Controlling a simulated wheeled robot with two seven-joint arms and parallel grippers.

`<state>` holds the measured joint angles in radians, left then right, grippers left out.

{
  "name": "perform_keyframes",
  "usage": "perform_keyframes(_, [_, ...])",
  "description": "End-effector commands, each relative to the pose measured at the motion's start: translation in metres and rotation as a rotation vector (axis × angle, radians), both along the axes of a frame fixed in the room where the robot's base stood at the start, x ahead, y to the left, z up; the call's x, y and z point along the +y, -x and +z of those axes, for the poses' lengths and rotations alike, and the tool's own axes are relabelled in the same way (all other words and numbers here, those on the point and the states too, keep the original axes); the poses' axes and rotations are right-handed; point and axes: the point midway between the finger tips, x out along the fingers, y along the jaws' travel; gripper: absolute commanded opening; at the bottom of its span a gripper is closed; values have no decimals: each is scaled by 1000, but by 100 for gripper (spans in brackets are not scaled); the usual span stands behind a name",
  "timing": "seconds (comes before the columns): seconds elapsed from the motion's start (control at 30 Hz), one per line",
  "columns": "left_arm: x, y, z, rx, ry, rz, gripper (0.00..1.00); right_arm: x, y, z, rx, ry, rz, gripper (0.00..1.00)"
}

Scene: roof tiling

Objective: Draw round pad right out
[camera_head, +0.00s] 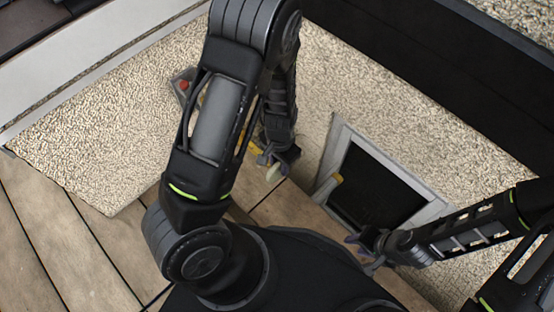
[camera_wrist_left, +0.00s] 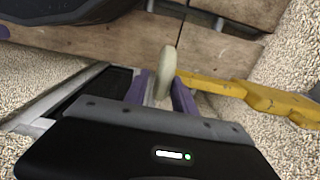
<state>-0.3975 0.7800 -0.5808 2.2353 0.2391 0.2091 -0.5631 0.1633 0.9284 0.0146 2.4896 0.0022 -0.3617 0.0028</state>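The round pad (camera_wrist_left: 165,70) is a pale cream disc, seen nearly edge-on in the left wrist view. It also shows in the head view (camera_head: 274,172). My left gripper (camera_wrist_left: 163,88) has its purple fingers on both sides of the pad and appears shut on it. The pad stands out past the fingertips. A yellow bar (camera_wrist_left: 255,95) runs right from beside the pad; whether the two are joined I cannot tell. My right gripper (camera_head: 364,254) is at the near side of the framed opening, with its fingers apart and nothing seen between them.
A grey box with a red button (camera_head: 183,84) is partly behind my left arm. Wooden planks (camera_head: 55,225) and pebbled surface (camera_head: 110,125) lie clear at left.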

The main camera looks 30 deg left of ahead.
Motion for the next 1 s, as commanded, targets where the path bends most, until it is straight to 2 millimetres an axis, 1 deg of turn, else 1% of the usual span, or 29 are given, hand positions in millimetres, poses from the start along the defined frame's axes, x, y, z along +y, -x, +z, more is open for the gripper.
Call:
perform_keyframes(0.03, [0, 1, 0, 3, 0, -1, 33, 0, 0, 0, 0, 0, 0, 36])
perform_keyframes(0.17, [0, 1, 0, 2, -1, -1, 43, 0, 0, 0, 0, 0, 0, 36])
perform_keyframes(0.47, [2, 0, 3, -2, -2, 0, 43, 0, 0, 2, 0, 0, 0, 36])
perform_keyframes(0.57, [1, -1, 11, -2, -1, -1, 43, 1, 1, 6, 1, -1, 2, 36])
perform_keyframes(0.9, [0, -1, 66, -2, -1, -2, 43, 7, 8, 33, 13, -11, 18, 36])
perform_keyframes(1.0, [0, 0, 75, 0, -1, -2, 43, 9, 9, 36, 15, -13, 20, 36])
